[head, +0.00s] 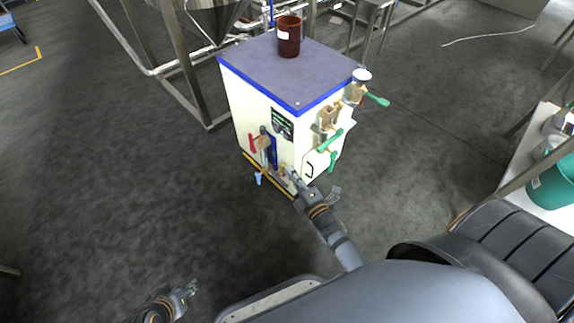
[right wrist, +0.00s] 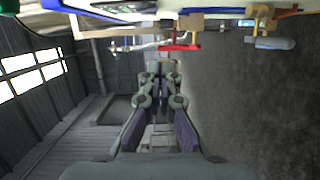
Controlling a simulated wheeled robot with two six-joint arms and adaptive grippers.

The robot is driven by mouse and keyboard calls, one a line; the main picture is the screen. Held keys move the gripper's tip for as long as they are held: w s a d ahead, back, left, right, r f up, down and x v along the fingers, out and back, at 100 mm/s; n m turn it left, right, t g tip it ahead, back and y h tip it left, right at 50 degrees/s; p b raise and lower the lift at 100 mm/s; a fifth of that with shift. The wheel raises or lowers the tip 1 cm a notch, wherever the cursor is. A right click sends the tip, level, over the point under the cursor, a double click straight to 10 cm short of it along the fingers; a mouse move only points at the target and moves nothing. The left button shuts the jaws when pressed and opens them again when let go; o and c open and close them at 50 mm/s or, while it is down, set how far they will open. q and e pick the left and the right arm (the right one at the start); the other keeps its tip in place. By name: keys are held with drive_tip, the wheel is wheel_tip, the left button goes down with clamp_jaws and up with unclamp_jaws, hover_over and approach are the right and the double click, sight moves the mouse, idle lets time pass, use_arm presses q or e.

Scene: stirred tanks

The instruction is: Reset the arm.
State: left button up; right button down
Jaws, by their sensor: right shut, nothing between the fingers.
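The arms are the task's objects. My right arm reaches from the lower middle of the head view to the lower front of a white cabinet (head: 240,106). Its gripper (head: 287,174) is close to the pipe fittings there; whether it touches them I cannot tell. In the right wrist view the right gripper's fingers (right wrist: 161,70) meet at the tips with nothing between them. My left gripper (head: 188,288) is low at the lower left of the head view, over bare floor, apart from everything; its fingers are too small to read.
The cabinet carries a red-handled valve (head: 253,143), a blue handle (head: 258,179) and green-handled valves (head: 330,140). A brown jar (head: 289,37) stands on top. A steel tank frame (head: 185,75) stands behind left. A white table (head: 540,185) is at right. The left floor is clear.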

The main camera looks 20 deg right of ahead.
drive_tip(key=shift+s, duration=0.15)
idle(0.4)
